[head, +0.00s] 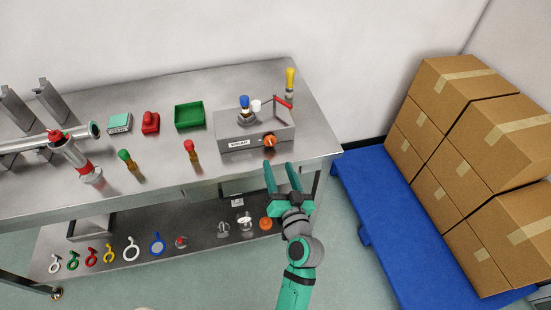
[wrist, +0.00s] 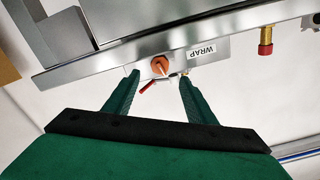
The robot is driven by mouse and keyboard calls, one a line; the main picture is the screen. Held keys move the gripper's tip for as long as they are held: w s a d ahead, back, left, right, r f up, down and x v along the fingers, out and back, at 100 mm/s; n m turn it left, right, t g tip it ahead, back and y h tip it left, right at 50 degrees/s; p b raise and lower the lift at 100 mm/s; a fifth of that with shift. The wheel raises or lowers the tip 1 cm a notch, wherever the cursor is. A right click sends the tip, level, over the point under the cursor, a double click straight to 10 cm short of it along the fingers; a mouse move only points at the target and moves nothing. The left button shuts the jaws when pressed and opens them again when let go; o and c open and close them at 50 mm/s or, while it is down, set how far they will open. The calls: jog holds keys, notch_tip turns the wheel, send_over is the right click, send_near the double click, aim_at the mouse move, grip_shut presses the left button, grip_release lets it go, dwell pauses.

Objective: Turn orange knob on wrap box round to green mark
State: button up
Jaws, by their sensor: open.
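The grey wrap box (head: 243,147) stands near the right end of the steel table, with a white WRAP label on its front. The orange knob (head: 269,141) is on the box's front face, right of the label. A green mark cannot be made out in either view. My gripper (head: 279,164) is open and empty in front of the box. In the wrist view my gripper's fingertips (wrist: 158,74) appear on either side of the knob, apart from it.
A blue-capped part (head: 244,101), a red lever (head: 283,102) and a yellow-topped post (head: 290,79) are on or by the box. A green bin (head: 189,115) and a red-topped bottle (head: 191,151) stand left. Boxes (head: 440,160) on a blue pallet (head: 375,205) stand right.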

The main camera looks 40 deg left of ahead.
aim_at(271, 145)
jog(key=shift+v, duration=0.8)
jog(key=w+a+n, duration=0.2)
jog(key=w+a, duration=0.1)
jog(key=a, duration=0.1)
jog(key=w+a+n, duration=0.3)
jog(key=w+a, duration=0.1)
jog(key=shift+w+a+r, duration=0.15)
jog(key=shift+w+a, duration=0.05)
jog(key=shift+a, duration=0.05)
dwell(0.3)
jog(key=c, duration=1)
